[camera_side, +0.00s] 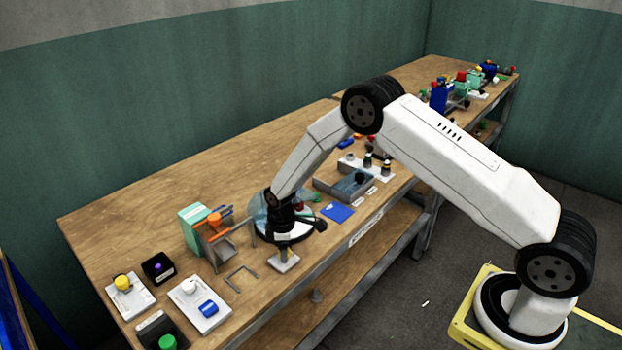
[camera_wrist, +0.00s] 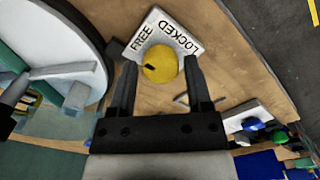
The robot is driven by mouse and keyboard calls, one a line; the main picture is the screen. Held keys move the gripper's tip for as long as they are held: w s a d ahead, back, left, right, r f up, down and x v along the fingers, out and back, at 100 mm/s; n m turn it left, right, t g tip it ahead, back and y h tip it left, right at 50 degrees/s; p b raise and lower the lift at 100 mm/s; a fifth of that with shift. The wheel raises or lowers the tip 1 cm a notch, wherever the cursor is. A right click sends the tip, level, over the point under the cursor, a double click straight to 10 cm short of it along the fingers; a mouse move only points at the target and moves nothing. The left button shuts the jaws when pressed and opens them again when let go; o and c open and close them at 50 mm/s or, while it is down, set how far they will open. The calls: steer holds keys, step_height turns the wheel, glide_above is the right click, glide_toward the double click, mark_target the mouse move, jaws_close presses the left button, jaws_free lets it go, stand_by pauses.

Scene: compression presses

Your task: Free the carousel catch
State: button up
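The catch is a yellow round knob (camera_wrist: 160,63) on a white plate (camera_wrist: 166,34) printed FREE and LOCKED. A short dark mark shows on the knob's left side; I cannot tell which word it points to. In the wrist view my gripper (camera_wrist: 160,62) is open, with one finger on each side of the knob and small gaps visible. In the side view my gripper points down just above the small plate (camera_side: 291,265) at the bench's front edge. The carousel (camera_wrist: 50,45) is a large pale disc left of the plate, partly hidden behind my wrist in the side view.
An orange and grey stand (camera_side: 214,232) with a mint box (camera_side: 190,214) is left of the carousel. A blue square (camera_side: 338,213) lies to the right.

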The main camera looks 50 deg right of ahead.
steer(key=shift+o, duration=0.7)
steer(key=shift+r, duration=3.8)
steer(key=shift+r, duration=0.1)
steer(key=shift+s+r, duration=0.3)
steer(key=shift+r, duration=0.1)
steer(key=s+r+m+t, duration=0.1)
steer(key=s+r+m, duration=0.2)
steer(key=s, duration=0.4)
steer(key=s+d+r+m, duration=0.1)
steer(key=s+r+m, duration=0.2)
steer(key=s, duration=0.4)
steer(key=s+r+m+t, duration=0.1)
steer(key=s+r+m, duration=0.2)
steer(key=s+r, duration=0.2)
steer(key=s, duration=0.3)
steer(key=shift+d+r+t, duration=0.15)
steer(key=shift+r+t, duration=0.1)
steer(key=shift+t, duration=0.05)
